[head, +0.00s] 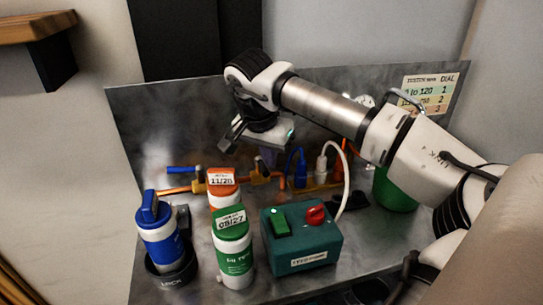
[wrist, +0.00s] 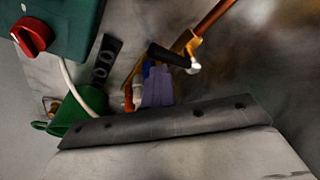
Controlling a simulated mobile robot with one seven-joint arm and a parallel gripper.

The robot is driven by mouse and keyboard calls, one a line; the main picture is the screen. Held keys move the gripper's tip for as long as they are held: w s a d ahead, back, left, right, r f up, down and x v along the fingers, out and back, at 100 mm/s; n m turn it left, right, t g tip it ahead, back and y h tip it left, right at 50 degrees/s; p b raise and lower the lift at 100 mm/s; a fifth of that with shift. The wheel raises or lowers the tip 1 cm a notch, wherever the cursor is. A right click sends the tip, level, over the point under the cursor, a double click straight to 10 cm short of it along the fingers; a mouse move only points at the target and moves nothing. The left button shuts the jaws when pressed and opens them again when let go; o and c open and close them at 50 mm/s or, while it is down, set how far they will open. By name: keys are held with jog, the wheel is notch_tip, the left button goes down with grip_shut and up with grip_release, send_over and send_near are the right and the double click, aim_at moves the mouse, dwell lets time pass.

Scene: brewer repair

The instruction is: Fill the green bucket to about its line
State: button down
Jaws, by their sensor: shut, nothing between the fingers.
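The green bucket (head: 397,192) stands at the right of the metal bench, partly hidden behind my arm. It also shows at the lower left of the wrist view (wrist: 72,112), partly covered by a grey bar; its line and the level inside cannot be seen. My gripper (head: 267,156) is shut and empty, pointing down above the copper pipework at the back of the bench.
A green box (head: 300,238) with a red knob (head: 316,215) stands at the front middle. Left of it are green-labelled (head: 233,255), orange (head: 222,188) and blue-capped (head: 160,238) bottles. A white hose (head: 345,185) curves beside the pipes. A dial chart (head: 432,88) hangs at the back right.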

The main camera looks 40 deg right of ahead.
jog(key=p+v, duration=0.6)
jog(key=v, duration=0.6)
jog(key=shift+s, duration=0.1)
